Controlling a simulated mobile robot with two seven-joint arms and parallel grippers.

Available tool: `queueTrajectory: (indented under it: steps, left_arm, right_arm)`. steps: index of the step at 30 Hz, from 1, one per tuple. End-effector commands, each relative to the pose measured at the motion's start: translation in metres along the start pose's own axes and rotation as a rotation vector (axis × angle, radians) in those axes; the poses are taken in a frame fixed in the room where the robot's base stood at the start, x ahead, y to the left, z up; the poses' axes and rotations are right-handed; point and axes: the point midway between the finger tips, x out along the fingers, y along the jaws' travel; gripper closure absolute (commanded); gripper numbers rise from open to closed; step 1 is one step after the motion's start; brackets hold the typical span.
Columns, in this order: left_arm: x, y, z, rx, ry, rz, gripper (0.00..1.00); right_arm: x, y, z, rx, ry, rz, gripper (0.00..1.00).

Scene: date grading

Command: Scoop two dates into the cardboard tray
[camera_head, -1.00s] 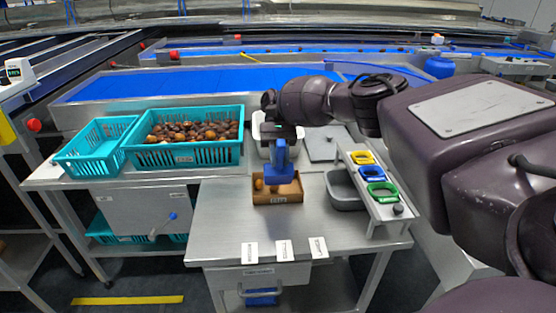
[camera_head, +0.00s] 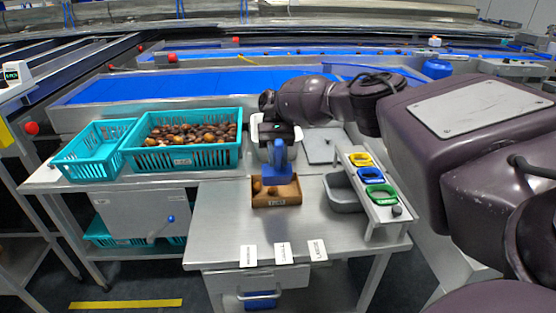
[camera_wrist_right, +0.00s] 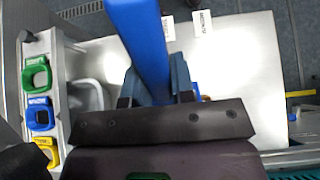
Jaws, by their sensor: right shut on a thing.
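My right gripper (camera_head: 283,133) is shut on a blue scoop (camera_head: 278,165) and holds it over the cardboard tray (camera_head: 284,204). In the right wrist view the scoop's blue handle (camera_wrist_right: 143,40) sits between the fingers of the gripper (camera_wrist_right: 155,85). The tray is a small open brown box with a label, on the steel table. Brown dates (camera_head: 257,187) show inside the tray at its left and middle; the scoop hides part of the inside. A large teal crate (camera_head: 190,157) full of dates stands to the left. My left gripper is not in view.
An empty teal crate (camera_head: 92,170) stands at the far left. A grey bin (camera_head: 345,195) and a rack with yellow, blue and green rings (camera_head: 382,194) stand right of the tray. White label cards (camera_head: 284,253) lie near the front edge.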

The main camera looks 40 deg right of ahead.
Motion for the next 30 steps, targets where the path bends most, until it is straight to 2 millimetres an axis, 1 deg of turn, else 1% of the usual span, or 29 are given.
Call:
queueTrajectory:
  steps: [6, 18, 25, 30]
  left_arm:
    - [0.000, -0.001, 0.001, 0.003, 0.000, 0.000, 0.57]
    - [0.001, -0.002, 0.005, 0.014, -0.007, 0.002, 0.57]
    - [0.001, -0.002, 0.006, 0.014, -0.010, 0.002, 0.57]
    - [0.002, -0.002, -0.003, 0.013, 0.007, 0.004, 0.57]
  right_arm:
    - [-0.012, 0.000, 0.015, -0.002, 0.002, 0.000, 1.00]
    - [-0.029, 0.000, 0.040, 0.000, 0.001, 0.000, 1.00]
    - [-0.031, 0.001, 0.044, 0.000, 0.000, -0.001, 1.00]
    - [-0.031, 0.001, 0.044, 0.000, 0.000, -0.001, 1.00]
